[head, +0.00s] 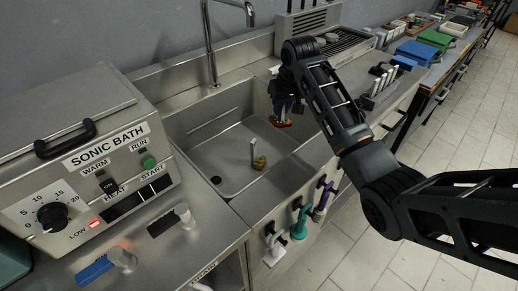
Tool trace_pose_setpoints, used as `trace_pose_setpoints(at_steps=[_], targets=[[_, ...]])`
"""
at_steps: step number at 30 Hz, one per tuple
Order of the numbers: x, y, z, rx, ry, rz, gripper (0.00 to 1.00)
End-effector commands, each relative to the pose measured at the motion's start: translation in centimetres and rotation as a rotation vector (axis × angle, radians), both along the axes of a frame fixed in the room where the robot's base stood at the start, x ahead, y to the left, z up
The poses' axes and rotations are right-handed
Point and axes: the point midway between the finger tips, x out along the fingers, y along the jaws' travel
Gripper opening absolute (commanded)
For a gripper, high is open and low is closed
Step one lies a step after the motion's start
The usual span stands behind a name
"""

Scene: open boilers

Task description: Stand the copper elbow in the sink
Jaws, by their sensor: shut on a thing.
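My gripper (287,103) is over the right part of the sink (205,152), pointing down. It is shut on the copper elbow (279,122), an orange-brown piece showing just below the fingers. The elbow seems to be above the sink floor; I cannot tell the exact gap. The fingers and arm hide part of it. A brass-coloured fitting (260,163) with a pale upright stem sits on the sink floor, to the lower left of my gripper.
A tall tap (209,45) stands behind the sink. The sonic bath (95,160) is at left. Coloured handled tools (299,221) hang on the sink's front. A rack (340,40) and blue and green boxes (420,52) lie farther right. The sink floor's left part is clear.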

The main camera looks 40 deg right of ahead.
Motion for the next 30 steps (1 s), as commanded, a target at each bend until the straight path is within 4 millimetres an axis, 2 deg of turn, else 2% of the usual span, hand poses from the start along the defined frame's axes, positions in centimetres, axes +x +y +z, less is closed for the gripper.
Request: trace_pose_setpoints(at_steps=[6, 11, 18, 30], targets=[[-0.1, 0.0, -3.8, 0.001, 0.003, 0.0, 0.0], [-0.1, 0.0, -5.1, 0.001, 0.003, -0.001, 0.0], [-0.1, 0.0, -8.1, 0.001, 0.002, 0.0, 0.0], [-0.1, 0.0, -8.8, 0.0, 0.001, 0.001, 0.0]])
